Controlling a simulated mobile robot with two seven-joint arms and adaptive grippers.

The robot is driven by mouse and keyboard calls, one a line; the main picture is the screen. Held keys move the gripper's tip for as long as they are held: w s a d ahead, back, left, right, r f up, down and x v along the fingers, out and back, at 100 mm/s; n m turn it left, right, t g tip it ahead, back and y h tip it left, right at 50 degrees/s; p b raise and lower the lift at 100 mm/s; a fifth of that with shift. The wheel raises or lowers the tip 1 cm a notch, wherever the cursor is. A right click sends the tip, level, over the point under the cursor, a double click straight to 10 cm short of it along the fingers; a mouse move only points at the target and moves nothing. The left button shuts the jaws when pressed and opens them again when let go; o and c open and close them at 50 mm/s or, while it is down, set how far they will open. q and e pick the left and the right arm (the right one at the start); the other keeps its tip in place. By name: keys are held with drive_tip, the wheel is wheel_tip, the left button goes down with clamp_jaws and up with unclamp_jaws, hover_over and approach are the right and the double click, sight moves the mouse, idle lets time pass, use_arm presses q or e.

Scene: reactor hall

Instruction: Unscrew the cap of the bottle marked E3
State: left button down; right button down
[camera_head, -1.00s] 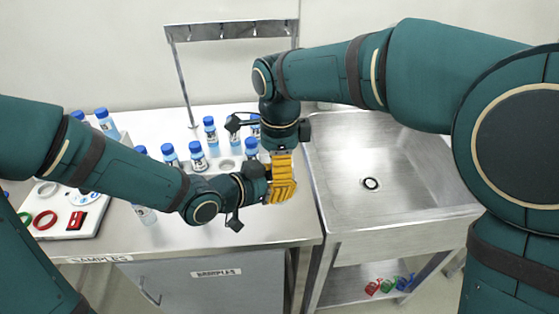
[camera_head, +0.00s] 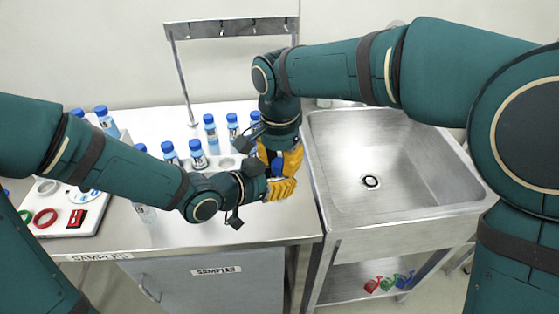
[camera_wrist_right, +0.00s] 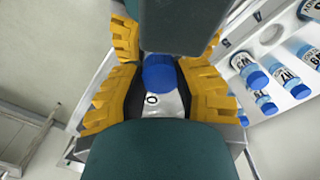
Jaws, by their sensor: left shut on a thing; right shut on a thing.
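A blue-capped bottle is held upright between my two grippers; its cap (camera_head: 277,165) shows in the head view and also from above in the right wrist view (camera_wrist_right: 160,72). My left gripper (camera_head: 281,188), with yellow fingers, is shut on the bottle body, which the fingers mostly hide. My right gripper (camera_head: 282,157) comes down from above, its yellow fingers on either side of the cap and shut on it. The mark on this bottle is hidden, so I cannot read whether it is E3. I cannot see whether the cap has lifted.
Several blue-capped bottles (camera_head: 198,157) stand on the bench to the left. A board (camera_head: 82,225) with rings and a red block lies at the far left. An empty metal sink (camera_head: 400,150) is at the right. A metal rail stand (camera_head: 232,29) rises behind the bench.

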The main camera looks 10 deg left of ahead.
drive_tip(key=n, duration=0.3)
drive_tip(key=c, duration=0.8)
unclamp_jaws()
drive_tip(key=shift+o, duration=0.2)
wheel_tip(320, 180, up, 4)
drive_tip(key=shift+r, duration=0.1)
drive_tip(key=shift+o, duration=0.5)
drive_tip(key=shift+r, duration=0.15)
drive_tip(key=shift+r+m, duration=1.65)
drive_tip(key=shift+m, duration=0.15)
drive_tip(key=shift+f, duration=3.9)
